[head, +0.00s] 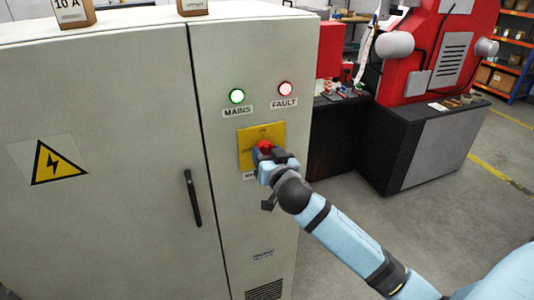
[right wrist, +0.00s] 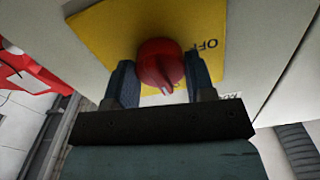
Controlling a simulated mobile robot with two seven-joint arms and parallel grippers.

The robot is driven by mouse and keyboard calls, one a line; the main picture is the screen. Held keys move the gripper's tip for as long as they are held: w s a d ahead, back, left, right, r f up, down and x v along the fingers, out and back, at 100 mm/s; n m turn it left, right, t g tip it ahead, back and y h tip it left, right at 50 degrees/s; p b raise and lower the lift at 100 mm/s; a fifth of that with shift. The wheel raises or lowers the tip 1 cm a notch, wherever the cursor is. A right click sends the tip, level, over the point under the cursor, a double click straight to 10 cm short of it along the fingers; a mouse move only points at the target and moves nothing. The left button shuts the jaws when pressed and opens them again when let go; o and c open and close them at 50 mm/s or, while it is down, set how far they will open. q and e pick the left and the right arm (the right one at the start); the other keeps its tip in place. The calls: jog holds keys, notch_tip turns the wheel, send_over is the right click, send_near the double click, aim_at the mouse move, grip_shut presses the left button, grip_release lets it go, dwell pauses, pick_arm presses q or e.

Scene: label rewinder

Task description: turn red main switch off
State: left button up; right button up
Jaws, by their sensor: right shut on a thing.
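The red main switch (head: 265,146) sits on a yellow plate (head: 247,149) on the front of a pale grey electrical cabinet (head: 110,190). My right gripper (head: 267,156) is at the switch and covers part of it in the head view. In the right wrist view the red knob (right wrist: 160,62) is between the two fingers of my right gripper (right wrist: 163,83), which are shut on it. The word OFF shows on the yellow plate (right wrist: 207,20) to the right of the knob. My left gripper is not in view.
A black door handle (head: 193,198) is at the lower left. A red and grey machine (head: 430,120) stands behind at the right, with open floor in front.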

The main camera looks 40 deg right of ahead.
jog(key=n+p, duration=0.2)
jog(key=n, duration=0.2)
jog(key=shift+r, duration=0.1)
jog(key=n+p, duration=0.2)
jog(key=n, duration=0.2)
jog(key=shift+n+p, duration=0.3)
jog(key=shift+p, duration=0.1)
jog(key=n+p, duration=0.2)
jog(key=n, duration=0.2)
jog(key=shift+n, duration=0.3)
jog(key=n+p, duration=0.2)
jog(key=n, duration=0.1)
jog(key=shift+n, duration=0.4)
jog(key=o, duration=0.9)
jog(key=shift+s, duration=0.1)
